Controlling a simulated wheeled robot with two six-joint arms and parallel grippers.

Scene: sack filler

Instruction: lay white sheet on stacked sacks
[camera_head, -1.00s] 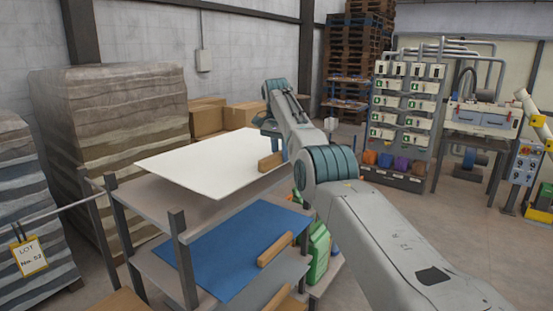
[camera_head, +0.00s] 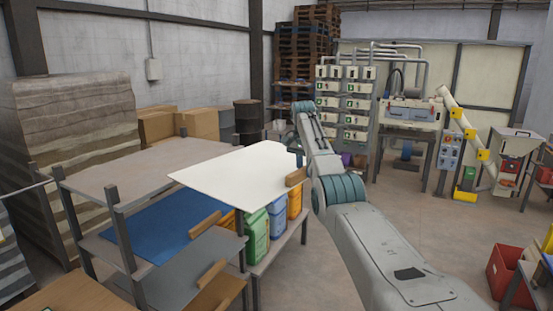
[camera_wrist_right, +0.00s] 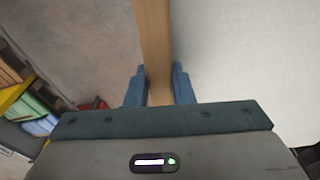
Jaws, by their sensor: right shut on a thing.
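The white sheet (camera_head: 240,172) is a flat, stiff-looking panel with a wooden grip bar (camera_head: 296,177) on its right edge. My right gripper (camera_wrist_right: 158,78) is shut on this bar, with a finger on each side of it in the right wrist view. The sheet (camera_wrist_right: 250,65) hangs level to the right of the bar there. In the head view it is held out past the right side of the rack. A tall tan stack of sacks (camera_head: 72,115) stands at the left, and a grey striped stack (camera_head: 15,260) is cut off at the left edge. My left gripper is out of view.
The rack's bare top shelf (camera_head: 125,172) is left of the sheet. A blue sheet (camera_head: 160,222) lies on the shelf below. Green and other coloured containers (camera_head: 257,235) stand under the sheet. A red bin (camera_head: 508,278) is at right. Open floor (camera_head: 420,225) lies at centre right.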

